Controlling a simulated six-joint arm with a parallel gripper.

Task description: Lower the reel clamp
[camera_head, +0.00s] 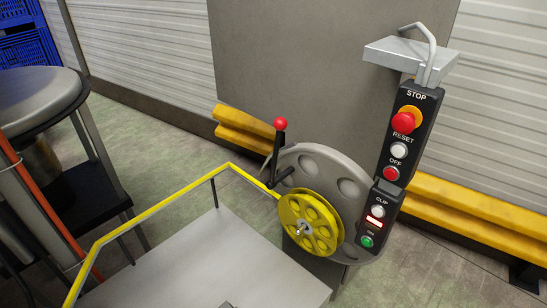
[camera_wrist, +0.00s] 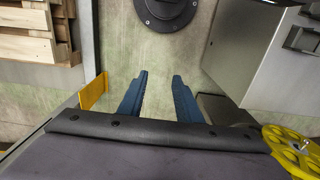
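A black lever with a red knob, which looks like the reel clamp (camera_head: 277,150), stands upright at the grey reel disc (camera_head: 325,170) in the head view. A yellow spoked wheel (camera_head: 309,222) sits in front of the disc. A yellow wheel (camera_wrist: 291,150) also shows at the lower right of the wrist view, cut off by the edge; the lever does not show there. My gripper (camera_wrist: 160,75) shows as two blue fingers standing apart with nothing between them. It is to the left of the wheel in the wrist view. The gripper cannot be made out in the head view.
A control box (camera_head: 410,130) with stop, reset and clip buttons stands right of the reel. A yellow rail (camera_head: 165,203) edges the grey metal table (camera_head: 215,262). A yellow barrier (camera_head: 470,205) runs behind. Wooden pallets (camera_wrist: 35,48) are at upper left in the wrist view.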

